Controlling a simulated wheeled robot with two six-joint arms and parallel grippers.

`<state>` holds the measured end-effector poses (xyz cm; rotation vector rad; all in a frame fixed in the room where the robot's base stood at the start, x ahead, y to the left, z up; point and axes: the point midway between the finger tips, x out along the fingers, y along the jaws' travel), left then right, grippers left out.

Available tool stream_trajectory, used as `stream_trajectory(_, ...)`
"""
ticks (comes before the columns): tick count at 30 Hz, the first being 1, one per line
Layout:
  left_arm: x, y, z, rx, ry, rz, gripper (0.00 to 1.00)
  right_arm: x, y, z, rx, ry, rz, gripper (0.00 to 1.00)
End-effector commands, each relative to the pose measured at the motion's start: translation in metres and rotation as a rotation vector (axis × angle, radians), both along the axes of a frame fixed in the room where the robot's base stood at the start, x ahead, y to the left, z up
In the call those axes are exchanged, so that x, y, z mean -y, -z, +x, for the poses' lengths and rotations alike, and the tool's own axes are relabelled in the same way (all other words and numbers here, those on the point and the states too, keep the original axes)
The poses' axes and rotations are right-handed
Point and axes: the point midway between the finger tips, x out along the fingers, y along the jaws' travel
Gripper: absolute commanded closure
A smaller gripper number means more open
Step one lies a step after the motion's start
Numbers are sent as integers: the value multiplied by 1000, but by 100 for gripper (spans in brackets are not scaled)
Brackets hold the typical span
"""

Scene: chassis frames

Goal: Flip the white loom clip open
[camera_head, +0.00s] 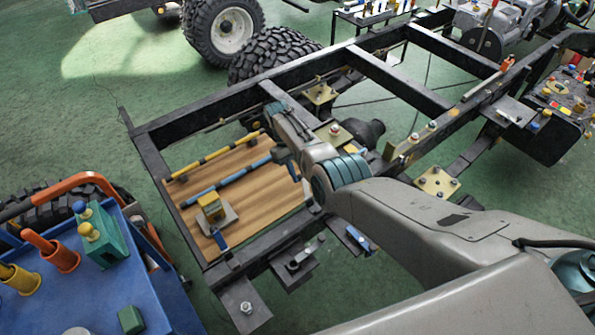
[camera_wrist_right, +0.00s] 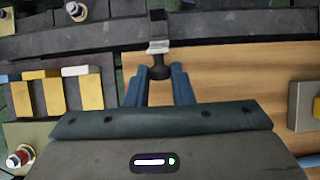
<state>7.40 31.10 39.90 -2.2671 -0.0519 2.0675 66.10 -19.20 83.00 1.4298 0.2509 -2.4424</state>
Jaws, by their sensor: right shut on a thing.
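The white loom clip (camera_wrist_right: 158,47) shows in the right wrist view as a small pale piece against a dark frame rail, with a dark strap part above it and a round black knob (camera_wrist_right: 159,72) just below. My right gripper (camera_wrist_right: 160,86) has its two blue-grey fingers on either side of this knob and is shut on it. Whether the clip is open or closed I cannot tell. In the head view my right gripper (camera_head: 286,157) reaches over the wooden board, and the clip cannot be made out clearly there. My left gripper is not in view.
The wooden board (camera_head: 255,201) lies inside the black chassis frame (camera_head: 213,115). On it are a yellow-black bar (camera_head: 215,153), a blue bar (camera_head: 232,179) and a yellow block (camera_head: 210,202). A blue cart (camera_head: 80,300) stands at the lower left.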

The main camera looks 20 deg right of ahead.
Motion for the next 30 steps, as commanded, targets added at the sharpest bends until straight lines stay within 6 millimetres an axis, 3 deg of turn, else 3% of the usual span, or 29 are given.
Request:
stream_trajectory(7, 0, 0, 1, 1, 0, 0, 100, 0, -1, 1, 2, 0, 0, 100)
stream_trajectory(8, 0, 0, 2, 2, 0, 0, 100, 0, -1, 1, 2, 0, 1, 73)
stream_trajectory(10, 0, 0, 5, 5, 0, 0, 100, 0, -1, 1, 1, 0, 0, 59)
stream_trajectory(22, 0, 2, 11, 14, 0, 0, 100, -2, -6, 5, 3, -1, 1, 59)
stream_trajectory(30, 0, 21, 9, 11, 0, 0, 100, -10, -49, 29, 4, 0, 1, 59)
